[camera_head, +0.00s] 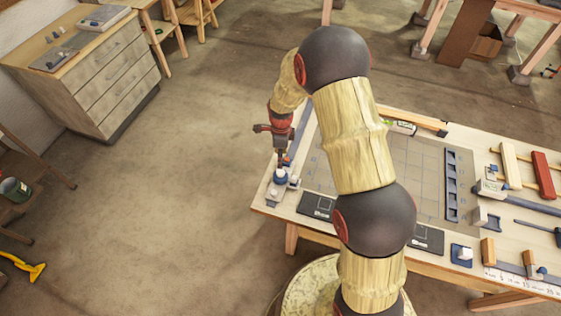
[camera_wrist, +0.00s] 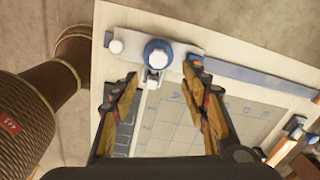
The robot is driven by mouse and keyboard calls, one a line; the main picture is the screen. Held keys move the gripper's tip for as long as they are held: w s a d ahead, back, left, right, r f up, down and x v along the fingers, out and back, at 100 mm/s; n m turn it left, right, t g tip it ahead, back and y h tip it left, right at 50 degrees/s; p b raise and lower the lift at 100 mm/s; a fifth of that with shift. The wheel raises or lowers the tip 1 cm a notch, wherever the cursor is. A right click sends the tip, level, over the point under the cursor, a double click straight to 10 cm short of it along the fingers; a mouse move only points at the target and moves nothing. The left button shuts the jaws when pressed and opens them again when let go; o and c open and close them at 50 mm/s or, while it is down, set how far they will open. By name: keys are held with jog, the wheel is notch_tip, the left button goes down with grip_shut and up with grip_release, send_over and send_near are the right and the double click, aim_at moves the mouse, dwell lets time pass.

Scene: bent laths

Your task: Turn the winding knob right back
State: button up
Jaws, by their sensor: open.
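The winding knob (camera_wrist: 157,53) is a round blue piece with a white centre, on a pale mount at the table's edge. In the head view the knob (camera_head: 280,177) stands at the left end of the workbench. My gripper (camera_head: 281,162) points down just above it. In the wrist view my gripper (camera_wrist: 163,72) is open, with one finger to each side and the knob ahead, between and slightly beyond the fingertips. I see nothing held. Contact with the knob cannot be told.
A gridded mat (camera_head: 405,170) covers the middle of the workbench. Dark flat plates (camera_head: 317,206) lie along its front edge. Open floor (camera_head: 185,185) lies left of the workbench.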

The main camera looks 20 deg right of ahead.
aim_at(280, 171)
notch_tip(280, 171, down, 3)
jog(key=shift+r+m+p, duration=0.2)
jog(key=shift+m+p, duration=0.2)
jog(key=shift+m, duration=0.2)
notch_tip(280, 171, down, 7)
jog(key=shift+f+p, duration=0.2)
jog(key=shift+p, duration=0.2)
jog(key=c, duration=1.1)
jog(key=shift+c, duration=0.3)
